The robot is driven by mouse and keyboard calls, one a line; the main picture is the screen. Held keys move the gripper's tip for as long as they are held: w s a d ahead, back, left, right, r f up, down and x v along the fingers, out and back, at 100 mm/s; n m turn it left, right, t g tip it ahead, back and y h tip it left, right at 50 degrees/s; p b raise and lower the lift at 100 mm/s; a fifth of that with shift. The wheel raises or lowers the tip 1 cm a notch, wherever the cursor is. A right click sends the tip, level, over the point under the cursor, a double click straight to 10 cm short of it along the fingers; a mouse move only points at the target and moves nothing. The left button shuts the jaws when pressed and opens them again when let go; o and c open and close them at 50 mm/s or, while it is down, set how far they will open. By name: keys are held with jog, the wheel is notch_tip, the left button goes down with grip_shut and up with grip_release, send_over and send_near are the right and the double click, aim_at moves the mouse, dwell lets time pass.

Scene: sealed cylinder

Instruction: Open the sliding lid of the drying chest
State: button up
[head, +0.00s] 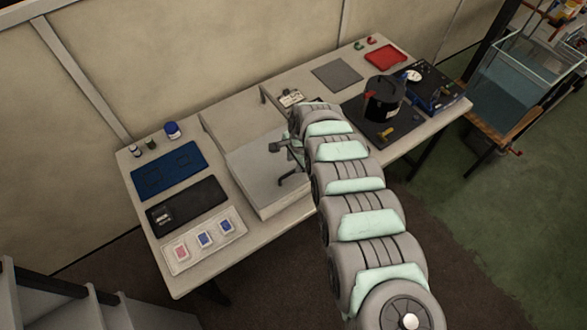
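The drying chest (268,206) is a low, pale box in the middle of the table. Its upper surface shows a beige rear part (234,117) and a lighter grey front part (252,176). I cannot tell which of these is the sliding lid, or whether the chest stands open. My gripper (281,164) is over the right side of the grey front part. Its two dark fingers are spread apart with nothing visible between them. I cannot tell whether a finger touches the chest.
Left of the chest lie a blue tray (165,179), a dark mat with a device (189,205) and a white tray with packets (205,250). Right stand a black canister (383,103), a blue-black device (430,84) and a red tray (385,57). A small labelled item (290,98) sits behind my wrist.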

aim_at(293, 171)
jog(key=f, duration=0.4)
jog(key=shift+w+a+f, duration=0.25)
jog(key=shift+w+a, duration=0.1)
jog(key=shift+w+f+b, duration=0.2)
jog(key=shift+f+b, duration=0.3)
jog(key=shift+f, duration=0.35)
jog(key=shift+d, duration=0.1)
grip_shut()
dwell(0.5)
